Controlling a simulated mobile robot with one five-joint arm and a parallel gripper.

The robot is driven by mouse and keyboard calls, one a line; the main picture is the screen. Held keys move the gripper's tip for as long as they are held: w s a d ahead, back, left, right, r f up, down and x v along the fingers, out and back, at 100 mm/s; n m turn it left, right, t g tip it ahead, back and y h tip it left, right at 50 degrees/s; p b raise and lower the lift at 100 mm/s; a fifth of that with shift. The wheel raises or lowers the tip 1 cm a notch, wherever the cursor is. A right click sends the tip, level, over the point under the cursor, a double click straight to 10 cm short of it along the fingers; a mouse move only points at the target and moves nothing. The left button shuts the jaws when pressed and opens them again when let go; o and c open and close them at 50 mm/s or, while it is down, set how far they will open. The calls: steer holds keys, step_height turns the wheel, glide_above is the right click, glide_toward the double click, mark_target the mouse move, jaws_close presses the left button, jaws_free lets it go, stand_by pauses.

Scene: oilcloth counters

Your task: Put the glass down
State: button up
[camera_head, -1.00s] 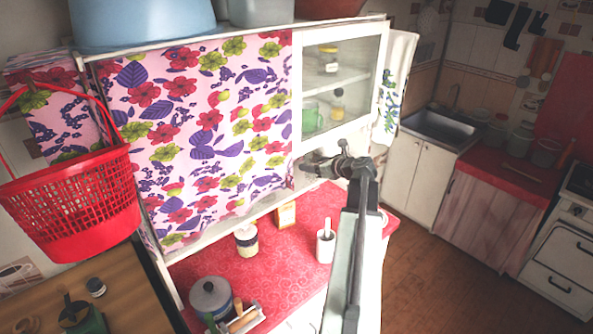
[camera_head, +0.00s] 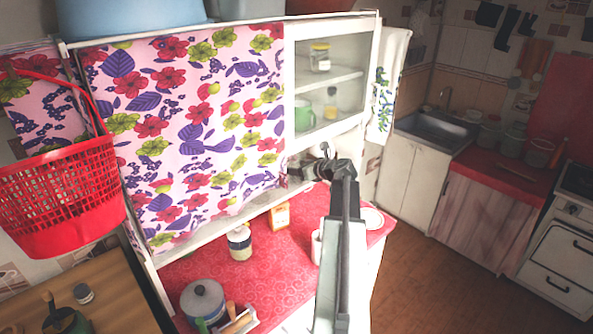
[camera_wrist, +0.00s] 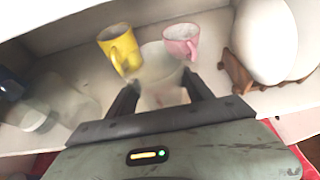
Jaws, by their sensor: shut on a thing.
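In the wrist view, my gripper (camera_wrist: 160,88) has its two dark fingers on either side of a pale, see-through glass (camera_wrist: 160,62), and it is shut on it. The glass is inside a white shelf space, and its lower part is blurred between the fingers. I cannot tell whether its base touches the shelf. In the head view, my gripper (camera_head: 322,163) reaches to the open space under the glazed cabinet (camera_head: 335,85), above the red counter (camera_head: 275,265). The glass is not clear there.
In the wrist view, a yellow mug (camera_wrist: 119,47) stands left of the glass and a pink mug (camera_wrist: 181,41) right of it. White plates (camera_wrist: 264,40) stand in a brown rack (camera_wrist: 234,72) at right. A blurred clear thing (camera_wrist: 60,105) lies at left.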

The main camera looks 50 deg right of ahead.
steer(key=o, duration=1.8)
steer(key=shift+f, duration=0.1)
steer(key=shift+c, duration=0.2)
steer(key=shift+r+p, duration=0.3)
steer(key=p+v, duration=0.4)
steer(key=v, duration=0.8)
steer(key=shift+f, duration=0.2)
